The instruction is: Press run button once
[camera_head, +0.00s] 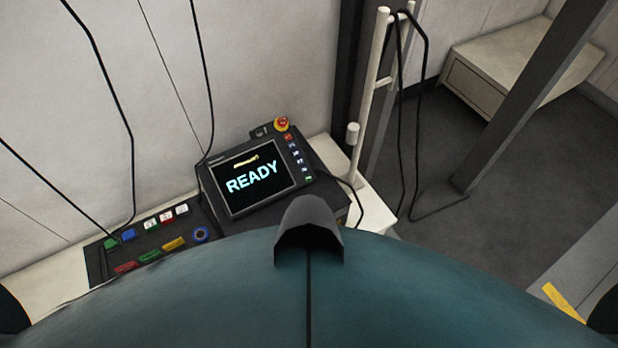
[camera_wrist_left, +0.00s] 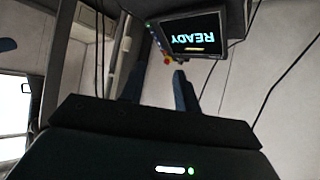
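A black teach pendant (camera_head: 208,190) has a lit screen (camera_head: 272,190) reading READY. A column of small keys (camera_head: 298,160) runs down its right side, orange at the top and green at the bottom. The button labels are too small to read, so I cannot tell which one is run. My left gripper (camera_wrist_left: 157,76) is open and empty in the left wrist view, with the READY screen (camera_wrist_left: 196,32) upside down beyond it. My right gripper is not in view.
A red and yellow emergency stop (camera_head: 281,124) sits at the pendant's top right corner. Black cables (camera_head: 132,150) hang along the wall. A white post (camera_head: 372,85) with a looped cable stands right of the pendant. Open floor (camera_head: 500,190) lies farther right, crossed by a dark beam.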

